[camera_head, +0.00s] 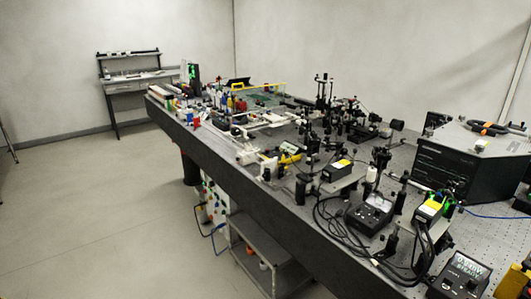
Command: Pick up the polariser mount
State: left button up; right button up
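A long dark optical table (222,146) runs from the far left to the near right. Several black post-mounted optics stand on it, including a tall group (322,92) towards the back and a round-headed post (381,158) nearer the right. They are small and crowded, so I cannot tell which one is the polariser mount. Neither of my grippers can be made out in this view.
Instrument boxes with cables (371,211) crowd the table's near right. A large black unit (462,160) stands behind them. A grey cart (262,250) stands under the table edge. A desk (135,83) is by the far wall. The floor (110,210) left of the table is clear.

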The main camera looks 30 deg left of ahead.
aim_at(311, 144)
jog(key=u, duration=2.1)
jog(key=i, duration=2.25)
jog(key=z, duration=2.25)
